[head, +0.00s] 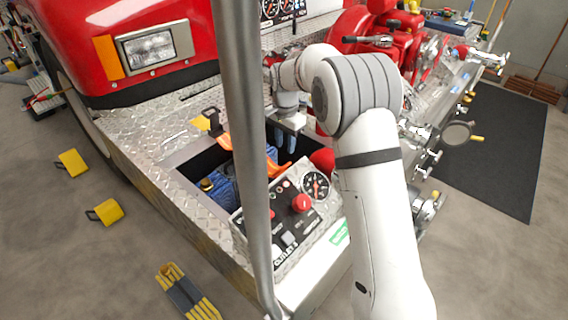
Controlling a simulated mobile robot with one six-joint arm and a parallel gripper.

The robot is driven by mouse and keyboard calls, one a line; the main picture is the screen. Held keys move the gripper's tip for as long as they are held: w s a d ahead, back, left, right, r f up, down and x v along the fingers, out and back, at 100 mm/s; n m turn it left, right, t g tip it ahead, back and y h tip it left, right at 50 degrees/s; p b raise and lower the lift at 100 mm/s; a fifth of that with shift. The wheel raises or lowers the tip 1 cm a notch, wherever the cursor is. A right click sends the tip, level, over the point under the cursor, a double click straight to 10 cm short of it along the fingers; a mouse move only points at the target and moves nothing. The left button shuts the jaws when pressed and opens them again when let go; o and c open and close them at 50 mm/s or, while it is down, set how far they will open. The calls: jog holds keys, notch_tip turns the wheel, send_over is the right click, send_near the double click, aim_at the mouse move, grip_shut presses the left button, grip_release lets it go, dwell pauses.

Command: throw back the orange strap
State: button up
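The orange strap (279,169) lies across the open well in the silver bumper deck. Another part of it shows at the left of the well, near a black handle (210,117). An upright grey pole hides the strap's middle. Blue folded material (222,185) lies in the well under the strap. My gripper (286,139) points down over the far right part of the well, just above the strap's right part in the picture. Its fingertips are small and dark against the well, so I cannot tell how far apart they are or whether they touch the strap.
The grey pole (246,150) stands close in front of the well. A control panel (293,212) with a gauge and red knob borders the well's near right side. Red pump parts (385,40) stand behind my arm. Yellow chocks (73,162) lie on the floor at left.

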notch_tip(320, 180, down, 8)
jog(key=shift+r, duration=0.15)
jog(key=shift+c, duration=0.2)
grip_shut()
dwell(0.5)
